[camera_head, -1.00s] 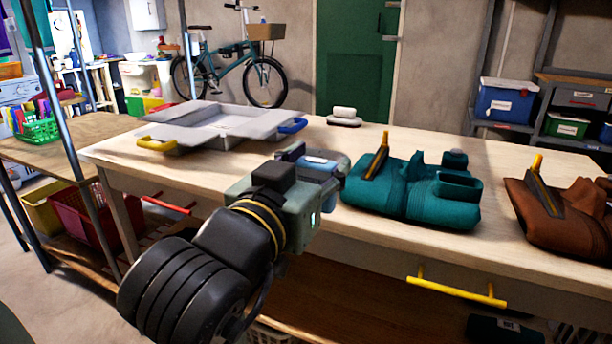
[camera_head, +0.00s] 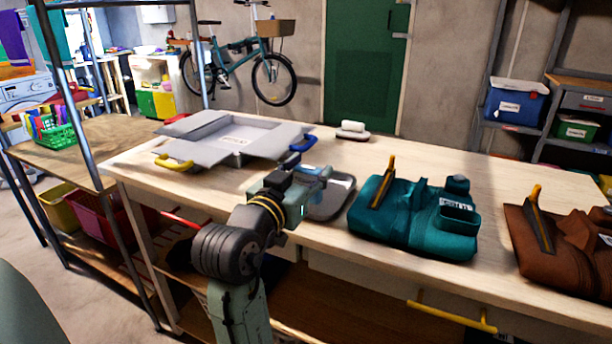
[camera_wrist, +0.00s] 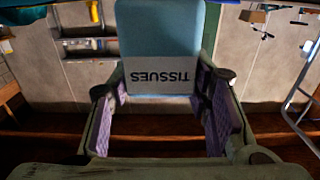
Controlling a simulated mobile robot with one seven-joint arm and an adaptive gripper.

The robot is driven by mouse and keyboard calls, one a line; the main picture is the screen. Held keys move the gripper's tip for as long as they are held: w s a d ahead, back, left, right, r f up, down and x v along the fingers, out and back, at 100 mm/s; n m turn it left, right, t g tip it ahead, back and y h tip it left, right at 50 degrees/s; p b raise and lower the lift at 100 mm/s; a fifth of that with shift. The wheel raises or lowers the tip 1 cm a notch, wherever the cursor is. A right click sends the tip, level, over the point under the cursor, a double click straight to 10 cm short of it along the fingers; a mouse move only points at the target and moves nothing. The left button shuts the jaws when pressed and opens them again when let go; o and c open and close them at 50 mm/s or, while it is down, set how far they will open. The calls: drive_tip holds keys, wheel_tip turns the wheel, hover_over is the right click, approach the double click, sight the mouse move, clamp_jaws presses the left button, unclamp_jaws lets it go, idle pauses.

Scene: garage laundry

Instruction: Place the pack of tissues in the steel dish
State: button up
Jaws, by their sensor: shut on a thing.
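The pack of tissues (camera_wrist: 160,50) is light blue with a grey band marked "TISSUES", upside down in the wrist view. My gripper (camera_wrist: 163,88) is shut on it, with purple pads at its two sides. In the head view, my gripper (camera_head: 308,184) is over the near part of the workbench, and a bit of the blue pack (camera_head: 319,171) shows at its tip. The steel dish (camera_head: 340,199) is a shallow grey metal dish on the bench, just right of my gripper. My gripper hides its left part. I cannot tell the height of the pack above the bench.
A teal tool bag (camera_head: 413,222) lies close right of the dish, and a brown one (camera_head: 560,243) farther right. A grey open-flapped box (camera_head: 230,142) with yellow and blue handles is at the back left. A small white object on a holder (camera_head: 352,130) is behind.

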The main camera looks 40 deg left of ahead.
sight(306, 184)
drive_tip(key=shift+w+a+f, duration=0.1)
drive_tip(key=shift+w+a, duration=0.55)
drive_tip(key=shift+a, duration=0.1)
drive_tip(key=shift+f, duration=1.75)
drive_tip(key=shift+f, duration=0.15)
drive_tip(key=o, duration=0.9)
